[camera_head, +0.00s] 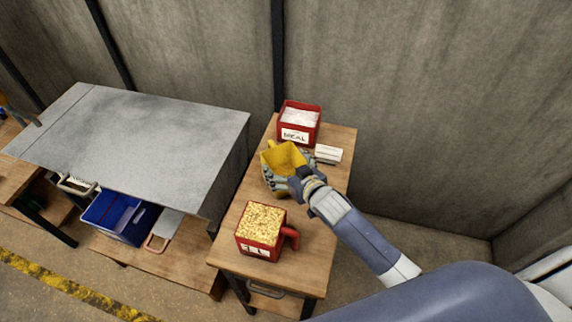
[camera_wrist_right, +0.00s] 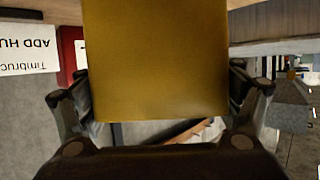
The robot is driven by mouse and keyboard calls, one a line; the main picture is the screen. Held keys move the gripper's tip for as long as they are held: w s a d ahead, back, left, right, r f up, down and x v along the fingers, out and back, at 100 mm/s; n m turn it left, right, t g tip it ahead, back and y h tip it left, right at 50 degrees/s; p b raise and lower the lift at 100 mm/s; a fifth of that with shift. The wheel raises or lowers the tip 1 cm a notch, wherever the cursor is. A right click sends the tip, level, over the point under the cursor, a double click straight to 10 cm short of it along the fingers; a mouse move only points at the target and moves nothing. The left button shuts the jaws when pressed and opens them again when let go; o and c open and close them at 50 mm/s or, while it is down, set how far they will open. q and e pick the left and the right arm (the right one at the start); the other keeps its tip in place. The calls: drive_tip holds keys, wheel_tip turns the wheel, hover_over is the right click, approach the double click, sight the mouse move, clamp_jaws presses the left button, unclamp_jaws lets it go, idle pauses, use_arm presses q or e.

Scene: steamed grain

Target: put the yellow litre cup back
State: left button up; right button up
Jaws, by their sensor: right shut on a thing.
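The yellow litre cup (camera_head: 284,157) is over the far half of the small wooden table, just in front of the red MEAL box. My right gripper (camera_head: 287,180) is shut on it. In the right wrist view the yellow cup (camera_wrist_right: 155,60) fills the middle, between the two dark fingers of my right gripper (camera_wrist_right: 158,100). I cannot tell whether the cup's base touches the table. My left gripper is not in view.
The red MEAL box (camera_head: 299,125) holds white stuff. A white card (camera_head: 328,154) lies beside it. A red cup (camera_head: 259,250) full of grain stands at the near end of the wooden table (camera_head: 225,245). A grey metal bench (camera_head: 140,140) is left, with a blue bin (camera_head: 120,218) below.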

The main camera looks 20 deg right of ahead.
drive_tip(key=o, duration=1.7)
drive_tip(key=shift+f, duration=0.1)
drive_tip(key=shift+o, duration=1.3)
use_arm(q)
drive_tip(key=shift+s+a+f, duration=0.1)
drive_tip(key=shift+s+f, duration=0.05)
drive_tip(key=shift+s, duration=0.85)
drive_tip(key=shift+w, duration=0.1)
use_arm(e)
drive_tip(key=shift+s+d+r, duration=0.15)
drive_tip(key=shift+s+r, duration=0.1)
drive_tip(key=shift+s, duration=0.3)
use_arm(q)
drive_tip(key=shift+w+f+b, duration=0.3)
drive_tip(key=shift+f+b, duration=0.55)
drive_tip(key=shift+b, duration=0.1)
use_arm(e)
drive_tip(key=v, duration=1.1)
drive_tip(key=shift+r, duration=0.15)
